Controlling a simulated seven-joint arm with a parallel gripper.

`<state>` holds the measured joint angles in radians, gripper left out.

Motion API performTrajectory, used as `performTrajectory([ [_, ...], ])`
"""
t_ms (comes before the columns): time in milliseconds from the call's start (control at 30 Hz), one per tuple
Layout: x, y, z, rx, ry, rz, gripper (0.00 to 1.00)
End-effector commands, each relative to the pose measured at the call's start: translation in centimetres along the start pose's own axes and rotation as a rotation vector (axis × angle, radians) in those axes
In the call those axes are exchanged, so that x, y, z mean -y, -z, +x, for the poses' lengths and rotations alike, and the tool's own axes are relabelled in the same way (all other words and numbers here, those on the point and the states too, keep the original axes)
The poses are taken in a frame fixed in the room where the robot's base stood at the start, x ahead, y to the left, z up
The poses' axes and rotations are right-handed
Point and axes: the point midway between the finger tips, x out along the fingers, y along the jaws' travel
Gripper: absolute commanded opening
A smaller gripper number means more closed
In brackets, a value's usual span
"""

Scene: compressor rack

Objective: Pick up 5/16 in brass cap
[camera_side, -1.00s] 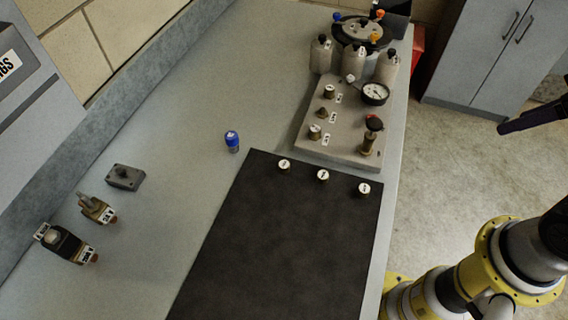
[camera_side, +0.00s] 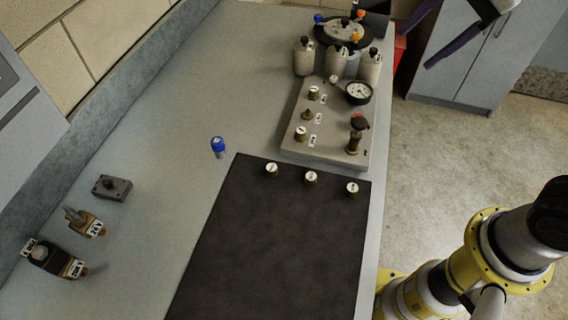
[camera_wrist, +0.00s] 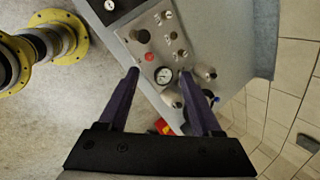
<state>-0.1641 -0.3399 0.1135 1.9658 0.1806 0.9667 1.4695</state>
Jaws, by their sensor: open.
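Three small round caps with white labelled tops stand in a row along the far edge of the black mat (camera_side: 265,245): a left one (camera_side: 271,169), a middle one (camera_side: 311,177) and a right one (camera_side: 352,188). Their labels are too small to read, so I cannot tell which is 5/16 in. In the wrist view one white top (camera_wrist: 109,5) shows on the mat at the top edge. My gripper (camera_side: 412,51) is open and empty, high at the upper right of the side view, well away from the caps. Its two purple fingers (camera_wrist: 159,74) are spread in the wrist view.
A grey manifold block (camera_side: 325,130) with brass fittings, a gauge (camera_side: 358,92) and a dark red knob stands beyond the mat. Bottles (camera_side: 336,62) stand behind it. A blue-capped part (camera_side: 218,146) and fittings (camera_side: 84,222) are at left. The bench between is clear.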

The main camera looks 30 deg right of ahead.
Motion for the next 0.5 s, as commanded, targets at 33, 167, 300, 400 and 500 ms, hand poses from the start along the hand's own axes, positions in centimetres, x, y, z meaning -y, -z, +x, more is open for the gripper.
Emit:
performTrajectory([
  [33, 1.8, -1.3, 1.7, 0.027, -0.038, 0.076, 0.66],
  [167, 5.0, -4.8, 6.0, 0.074, -0.13, 0.252, 0.66],
  [300, 6.6, -8.8, 11.3, 0.095, -0.237, 0.333, 0.66],
  [400, 6.5, -11.1, 14.8, 0.098, -0.301, 0.311, 0.66],
  [500, 5.6, -12.6, 17.3, 0.092, -0.354, 0.28, 0.66],
])
